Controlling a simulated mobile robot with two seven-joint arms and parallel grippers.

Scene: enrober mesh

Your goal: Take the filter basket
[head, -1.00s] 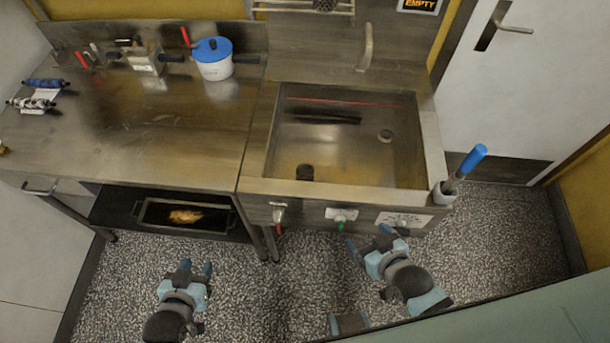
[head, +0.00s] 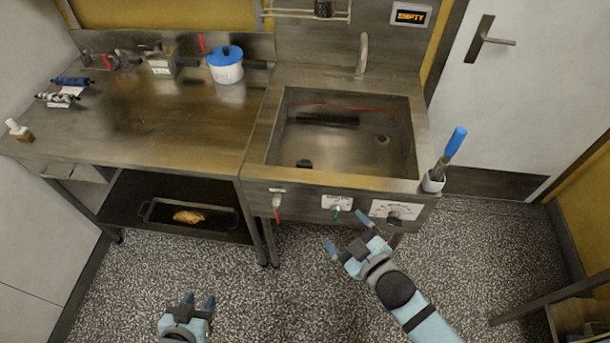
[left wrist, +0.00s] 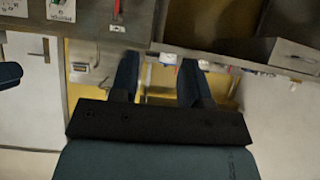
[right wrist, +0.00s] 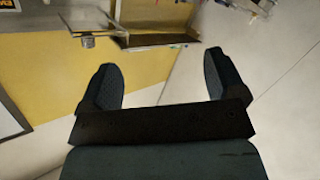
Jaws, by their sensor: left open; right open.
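A small dark mesh cup (head: 323,8), which looks like the filter basket, sits at the wire rack on the back wall above the sink. It is cut by the top edge of the head view, so I cannot tell how it is held. My left gripper (head: 199,301) is open and empty, low over the floor in front of the counter. My right gripper (head: 344,233) is open and empty, in front of the sink's front panel. Both grippers are far from the cup. The wrist views show open fingers with nothing between them.
The sink basin (head: 275,150) has a tap (head: 361,55) behind it. A blue-handled tool (head: 455,142) stands in a holder at its front right corner. A blue-lidded pot (head: 227,70) stands on the counter (head: 190,125). A tray (head: 150,208) lies on the shelf below. The floor is clear.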

